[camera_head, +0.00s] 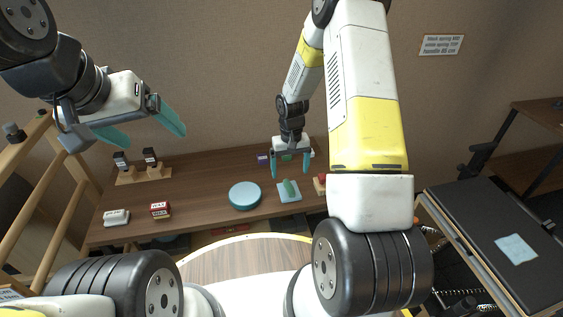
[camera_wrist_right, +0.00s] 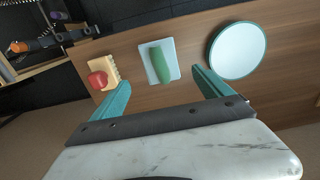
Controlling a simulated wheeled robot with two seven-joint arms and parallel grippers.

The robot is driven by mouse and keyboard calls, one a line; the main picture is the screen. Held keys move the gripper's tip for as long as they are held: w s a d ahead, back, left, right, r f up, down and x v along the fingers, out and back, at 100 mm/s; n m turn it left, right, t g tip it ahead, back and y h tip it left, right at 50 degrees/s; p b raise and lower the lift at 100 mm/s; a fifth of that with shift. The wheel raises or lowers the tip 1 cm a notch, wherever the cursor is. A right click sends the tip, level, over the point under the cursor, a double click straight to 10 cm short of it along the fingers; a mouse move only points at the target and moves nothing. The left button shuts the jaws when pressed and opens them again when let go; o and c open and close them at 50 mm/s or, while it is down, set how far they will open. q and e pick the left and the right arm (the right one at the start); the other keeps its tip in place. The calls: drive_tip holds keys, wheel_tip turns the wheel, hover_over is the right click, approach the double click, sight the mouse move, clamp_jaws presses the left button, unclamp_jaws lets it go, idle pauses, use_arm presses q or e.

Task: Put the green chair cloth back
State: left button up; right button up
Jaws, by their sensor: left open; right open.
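A rolled green item (camera_head: 289,187), which looks like the green chair cloth, lies on a light blue square pad (camera_head: 297,196) on the brown shelf. In the right wrist view the green item (camera_wrist_right: 160,65) lies on the pad (camera_wrist_right: 145,68), ahead of my right gripper (camera_wrist_right: 162,82). My right gripper (camera_head: 290,174) is open and empty, its fingers apart on either side of the green item in the picture. It does not appear to touch it. My left gripper (camera_head: 153,137) is open and empty, raised at the upper left, away from the green item.
A round teal-rimmed disc (camera_head: 245,195) is left of the pad. A red item on a wooden block (camera_wrist_right: 99,78) is on its other side. Small labelled boxes stand at the shelf's left. A light blue cloth (camera_head: 516,249) lies on a black padded bed (camera_head: 480,220) at right.

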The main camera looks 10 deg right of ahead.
drive_tip(key=s+r+t, duration=0.1)
drive_tip(key=s+r, duration=0.2)
drive_tip(key=r, duration=0.9)
drive_tip(key=s+r+t, duration=0.2)
drive_tip(key=s+r, duration=0.2)
drive_tip(key=r, duration=0.8)
drive_tip(key=s+a+r+t+y, duration=0.1)
drive_tip(key=s+r, duration=0.4)
drive_tip(key=s, duration=0.3)
drive_tip(key=s+a+r+t+y, duration=0.1)
drive_tip(key=s+r+t, duration=0.1)
drive_tip(key=s+r, duration=0.4)
drive_tip(key=shift+s+a, duration=0.15)
drive_tip(key=shift+s, duration=1.45)
drive_tip(key=shift+r, duration=0.1)
